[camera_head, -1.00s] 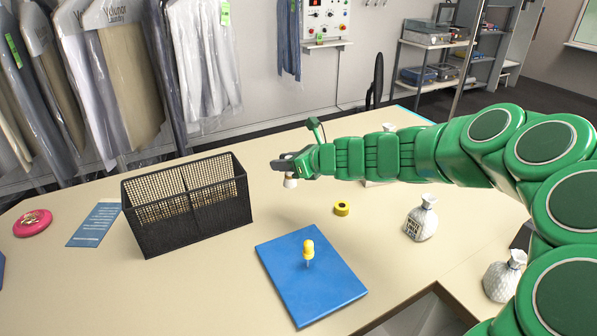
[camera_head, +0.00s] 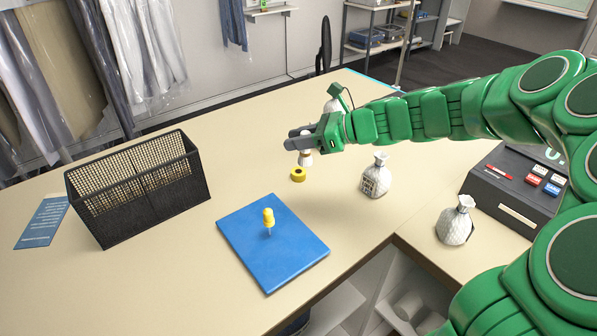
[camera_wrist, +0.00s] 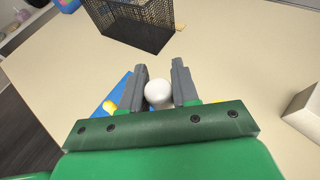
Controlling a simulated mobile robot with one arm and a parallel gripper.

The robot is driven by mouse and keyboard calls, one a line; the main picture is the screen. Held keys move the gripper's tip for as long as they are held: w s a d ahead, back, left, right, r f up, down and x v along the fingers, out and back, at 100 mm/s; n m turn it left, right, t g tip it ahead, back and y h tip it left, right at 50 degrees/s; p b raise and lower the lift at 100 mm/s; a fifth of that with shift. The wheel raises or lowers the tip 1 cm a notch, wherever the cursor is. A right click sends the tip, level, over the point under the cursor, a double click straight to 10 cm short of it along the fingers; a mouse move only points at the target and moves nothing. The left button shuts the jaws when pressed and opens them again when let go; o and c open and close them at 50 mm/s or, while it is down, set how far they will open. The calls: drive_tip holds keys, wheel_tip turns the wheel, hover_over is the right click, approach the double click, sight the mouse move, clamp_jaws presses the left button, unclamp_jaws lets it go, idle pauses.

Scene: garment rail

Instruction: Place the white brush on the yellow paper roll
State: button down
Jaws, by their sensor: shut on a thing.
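My gripper (camera_head: 298,139) is shut on the white brush (camera_head: 306,158), which hangs below the fingers above the table. In the wrist view the rounded white end of the brush (camera_wrist: 158,94) shows between the two grey fingers (camera_wrist: 157,86). The yellow paper roll (camera_head: 298,175) is a small ring lying on the beige table, just below the brush in the head view. The brush appears to be above the roll and apart from it; the exact alignment is hard to tell.
A black mesh basket (camera_head: 140,195) stands to the left. A blue board (camera_head: 285,258) with a yellow pushpin (camera_head: 268,217) lies in front. White sacks (camera_head: 375,178) (camera_head: 455,222) and a dark card machine (camera_head: 515,190) are on the right. Open table lies behind the gripper.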

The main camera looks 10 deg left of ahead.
drive_tip(key=shift+s+d, duration=0.4)
drive_tip(key=shift+d, duration=0.4)
drive_tip(key=w+a+f, duration=0.3)
drive_tip(key=w+f, duration=0.1)
drive_tip(key=w, duration=0.5)
hover_over(293, 170)
drive_tip(key=shift+f, duration=4.45)
drive_tip(key=shift+f, duration=0.1)
drive_tip(key=c, duration=0.8)
unclamp_jaws()
drive_tip(key=shift+c, duration=0.2)
